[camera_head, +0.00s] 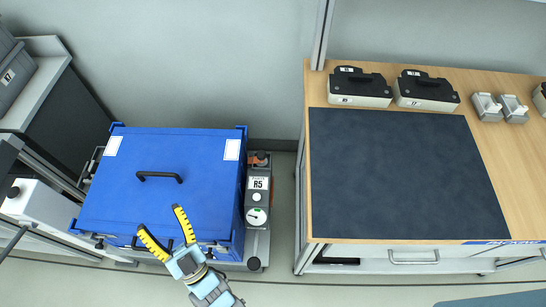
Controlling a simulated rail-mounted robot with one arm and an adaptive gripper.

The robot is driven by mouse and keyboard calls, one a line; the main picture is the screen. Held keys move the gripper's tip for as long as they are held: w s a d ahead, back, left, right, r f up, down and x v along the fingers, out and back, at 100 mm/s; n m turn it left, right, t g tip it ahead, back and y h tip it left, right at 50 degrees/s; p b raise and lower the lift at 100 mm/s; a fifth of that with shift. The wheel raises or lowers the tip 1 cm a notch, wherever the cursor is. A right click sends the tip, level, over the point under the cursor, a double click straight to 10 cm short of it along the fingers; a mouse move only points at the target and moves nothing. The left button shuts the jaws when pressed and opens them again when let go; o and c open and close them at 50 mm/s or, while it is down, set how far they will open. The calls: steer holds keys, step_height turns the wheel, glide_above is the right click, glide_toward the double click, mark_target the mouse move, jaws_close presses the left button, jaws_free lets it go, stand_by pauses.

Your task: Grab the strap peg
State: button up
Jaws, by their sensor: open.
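My gripper (160,219) is open, its two yellow-and-black striped fingers spread apart with nothing visible between them. It is over the front edge of a blue lidded box (120,200). The box has a black handle (160,175) on its lid, beyond my fingertips, and white labels at its two far corners. Small dark fittings show along the box's front edge, one near the left corner (99,241). I cannot tell for sure which of these is the strap peg. My fingers and wrist hide part of the front edge.
A grey unit marked R5 (257,197) with a gauge stands close right of the box. A wooden workbench with a dark mat (405,170) is at right, bearing black-topped cases (360,87) and grey blocks (486,106). The mat is clear.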

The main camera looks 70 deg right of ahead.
steer(key=d+f+m+g+h, duration=0.1)
steer(key=d+f+m+g, duration=0.15)
steer(key=d+g, duration=0.55)
steer(key=m+g+y, duration=0.2)
steer(key=g+y, duration=0.2)
steer(key=g, duration=0.3)
glide_toward(261, 155)
steer(key=b+x, duration=0.3)
steer(key=x, duration=0.1)
steer(key=shift+w+f, duration=0.15)
steer(key=shift+s+b+x, duration=0.15)
steer(key=shift+b+x, duration=0.35)
steer(key=shift+x, duration=0.45)
steer(key=shift+s+b+x, duration=0.15)
steer(key=shift+b+x, duration=0.35)
steer(key=shift+x, duration=1.45)
jaws_close()
